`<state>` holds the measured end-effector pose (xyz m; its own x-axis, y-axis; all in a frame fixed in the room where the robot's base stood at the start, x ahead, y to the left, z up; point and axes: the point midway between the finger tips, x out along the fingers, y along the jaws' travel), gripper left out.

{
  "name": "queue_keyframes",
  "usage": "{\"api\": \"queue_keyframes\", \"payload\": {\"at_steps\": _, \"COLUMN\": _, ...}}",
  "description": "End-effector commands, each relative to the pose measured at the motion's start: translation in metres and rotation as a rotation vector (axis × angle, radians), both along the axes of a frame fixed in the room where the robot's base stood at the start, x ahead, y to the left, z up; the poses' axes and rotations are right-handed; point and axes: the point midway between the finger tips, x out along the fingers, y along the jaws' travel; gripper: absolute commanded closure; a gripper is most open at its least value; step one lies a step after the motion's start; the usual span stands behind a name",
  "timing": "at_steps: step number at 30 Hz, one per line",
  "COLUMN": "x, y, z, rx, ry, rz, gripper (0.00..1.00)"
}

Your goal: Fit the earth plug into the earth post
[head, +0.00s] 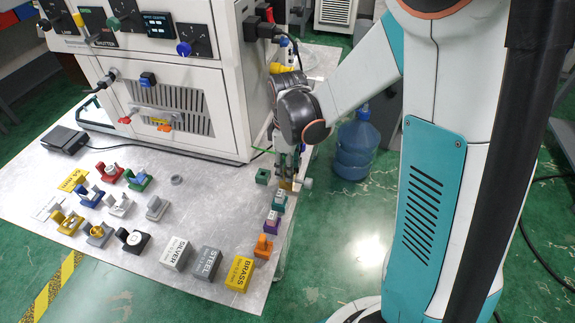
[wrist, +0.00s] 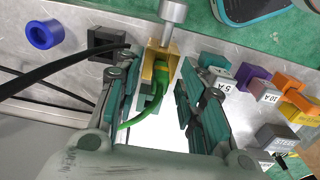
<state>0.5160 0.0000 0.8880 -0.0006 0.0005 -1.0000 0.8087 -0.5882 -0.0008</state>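The earth post appears to be the brass bracket (wrist: 173,47) with a silver knob (wrist: 173,12), at the top middle of the wrist view. In the head view the bracket (head: 287,184) is near the panel's right edge, largely hidden by my gripper. The green earth plug (wrist: 161,82) with its green cable (wrist: 135,122) lies at the bracket's opening; I cannot tell how deeply it sits. My gripper (wrist: 168,58) is open, with one teal finger on each side of bracket and plug and gaps visible. In the head view my gripper (head: 288,165) points down over the bracket.
Labelled fuse blocks (wrist: 213,80) and an orange part (wrist: 290,82) stand right of my fingers. A black block (wrist: 106,43) and blue ring (wrist: 42,36) are at left, with black cables crossing. The machine cabinet (head: 170,95) stands behind; SILVER, STEEL and BRASS boxes (head: 239,273) are in front.

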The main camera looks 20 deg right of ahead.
Motion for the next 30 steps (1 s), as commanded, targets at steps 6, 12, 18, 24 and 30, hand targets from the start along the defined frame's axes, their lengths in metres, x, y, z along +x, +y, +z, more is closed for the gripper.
{"api": "queue_keyframes", "payload": {"at_steps": 6, "x": 0.0, "y": 0.0, "z": 0.001, "rx": 0.0, "ry": 0.0, "rz": 0.0, "gripper": 0.64}}
{"api": "queue_keyframes", "payload": {"at_steps": 12, "x": 0.0, "y": 0.0, "z": 0.012, "rx": 0.0, "ry": 0.0, "rz": 0.0, "gripper": 0.64}}
{"api": "queue_keyframes", "payload": {"at_steps": 18, "x": 0.0, "y": 0.0, "z": 0.025, "rx": 0.0, "ry": 0.0, "rz": 0.0, "gripper": 0.64}}
{"api": "queue_keyframes", "payload": {"at_steps": 24, "x": 0.0, "y": 0.0, "z": 0.035, "rx": 0.0, "ry": 0.0, "rz": 0.0, "gripper": 0.64}}
{"api": "queue_keyframes", "payload": {"at_steps": 30, "x": 0.0, "y": 0.0, "z": 0.035, "rx": 0.0, "ry": 0.0, "rz": 0.0, "gripper": 0.64}}
